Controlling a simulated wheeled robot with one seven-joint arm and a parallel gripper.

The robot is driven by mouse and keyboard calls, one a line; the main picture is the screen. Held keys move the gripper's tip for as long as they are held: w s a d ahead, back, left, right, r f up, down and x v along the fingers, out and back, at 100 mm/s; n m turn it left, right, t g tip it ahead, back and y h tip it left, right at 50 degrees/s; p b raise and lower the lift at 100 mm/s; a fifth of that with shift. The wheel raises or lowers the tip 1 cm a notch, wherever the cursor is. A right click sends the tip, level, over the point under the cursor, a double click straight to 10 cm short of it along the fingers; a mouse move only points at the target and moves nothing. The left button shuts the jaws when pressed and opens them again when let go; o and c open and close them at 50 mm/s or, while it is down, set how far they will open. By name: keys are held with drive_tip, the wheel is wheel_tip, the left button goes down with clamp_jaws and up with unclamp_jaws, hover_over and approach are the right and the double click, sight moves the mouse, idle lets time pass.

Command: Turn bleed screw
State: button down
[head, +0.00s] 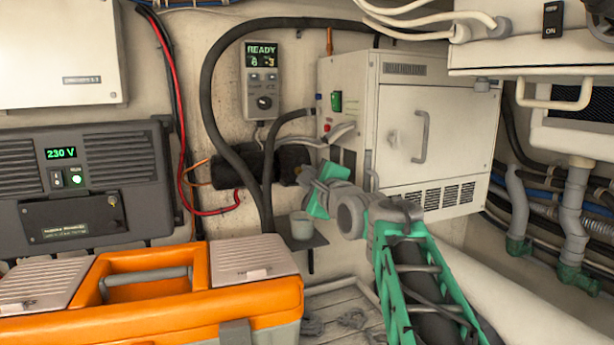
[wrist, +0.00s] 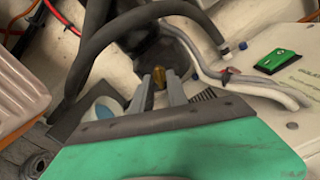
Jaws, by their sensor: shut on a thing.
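The bleed screw (wrist: 159,75) is a small brass piece in the wrist view, standing against a dark rounded body (wrist: 170,55). My gripper (wrist: 159,86) has its two grey fingers on either side of the screw and is shut on it. In the head view my gripper (head: 306,177) reaches the right end of the dark unit (head: 232,172) on the back wall. The screw is hidden there behind my gripper and wrist. A small grey-green cup (head: 302,226) stands on a little shelf below; its pale blue inside shows in the wrist view (wrist: 103,109).
A white cabinet (head: 428,95) with a green switch stands right of my gripper. Dark hoses (head: 206,95) and grey cables pass close by. A control panel (head: 263,78) reads READY. An orange toolbox (head: 200,310) fills the front left.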

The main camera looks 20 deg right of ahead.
drive_tip(key=m+p, duration=0.9)
drive_tip(key=m, duration=0.4)
drive_tip(key=shift+a, duration=0.15)
drive_tip(key=shift+f, duration=0.2)
drive_tip(key=c, duration=1.3)
unclamp_jaws()
drive_tip(key=shift+s, duration=0.1)
